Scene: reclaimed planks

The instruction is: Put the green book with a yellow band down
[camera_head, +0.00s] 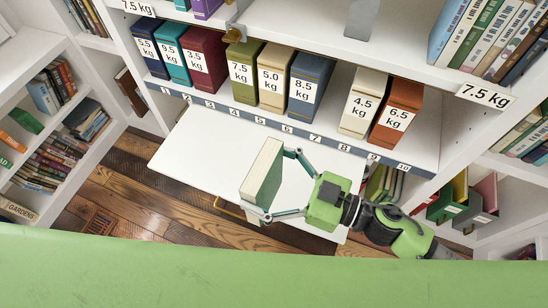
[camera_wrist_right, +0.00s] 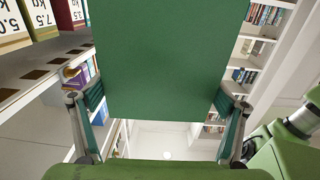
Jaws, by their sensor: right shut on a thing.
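The green book (camera_head: 270,186) stands upright between the fingers of my right gripper (camera_head: 269,182), its pale page edges facing up and left in the head view. My right gripper is shut on it, one finger on each side. In the right wrist view the book's plain green cover (camera_wrist_right: 165,60) fills the upper middle, between the two fingers (camera_wrist_right: 160,125). I see no yellow band on it. The book is over the white pull-out board (camera_head: 195,160); I cannot tell whether it touches the board. My left gripper is not in view.
Behind the board, a shelf with a numbered edge (camera_head: 260,118) holds a row of weight-labelled volumes, with a gap between the blue 8.5 kg volume (camera_head: 310,80) and the cream 4.5 kg volume (camera_head: 364,103). The board's left part is bare. Bookcases stand on both sides.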

